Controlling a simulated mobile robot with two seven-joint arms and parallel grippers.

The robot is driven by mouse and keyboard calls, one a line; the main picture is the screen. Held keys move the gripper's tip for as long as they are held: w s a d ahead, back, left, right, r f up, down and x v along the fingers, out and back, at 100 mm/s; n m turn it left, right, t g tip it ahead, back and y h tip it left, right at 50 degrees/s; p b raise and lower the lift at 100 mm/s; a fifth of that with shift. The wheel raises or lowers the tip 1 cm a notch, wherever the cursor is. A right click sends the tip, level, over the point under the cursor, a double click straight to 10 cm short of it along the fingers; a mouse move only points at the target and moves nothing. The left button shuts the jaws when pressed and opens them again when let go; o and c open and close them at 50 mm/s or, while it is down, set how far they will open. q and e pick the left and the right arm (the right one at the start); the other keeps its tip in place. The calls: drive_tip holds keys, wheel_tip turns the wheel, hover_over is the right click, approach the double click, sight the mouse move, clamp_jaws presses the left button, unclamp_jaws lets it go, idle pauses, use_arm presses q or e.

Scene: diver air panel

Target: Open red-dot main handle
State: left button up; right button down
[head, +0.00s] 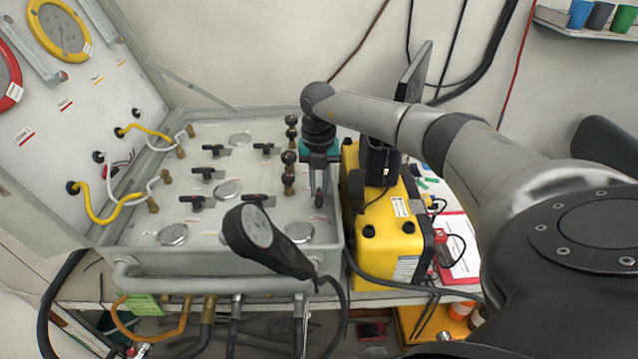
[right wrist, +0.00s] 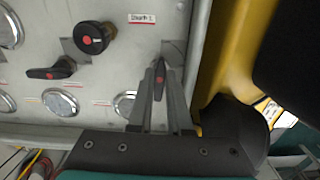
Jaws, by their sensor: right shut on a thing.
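My right gripper (head: 320,197) reaches down onto the right side of the grey valve panel (head: 125,235). In the right wrist view its two fingers (right wrist: 160,88) are closed around a black handle with a red dot (right wrist: 159,78). This handle lies along the fingers, pointing up and down in that view. The fingers hide part of it. Another red-dot black handle (right wrist: 52,71) lies crosswise to the left, and a round black knob with a red dot (right wrist: 91,38) stands above it. My left gripper is not in view.
A yellow box (head: 385,240) stands close against the panel's right side. A black handheld gauge (head: 256,232) with a hose rises in front of the panel. The open lid (head: 75,120) with gauges and hoses stands at the left.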

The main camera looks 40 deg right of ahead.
sight(319, 193)
drive_tip(key=c, duration=0.8)
unclamp_jaws()
drive_tip(key=shift+c, duration=0.2)
wheel_tip(319, 193, up, 15)
drive_tip(key=shift+r, duration=0.15)
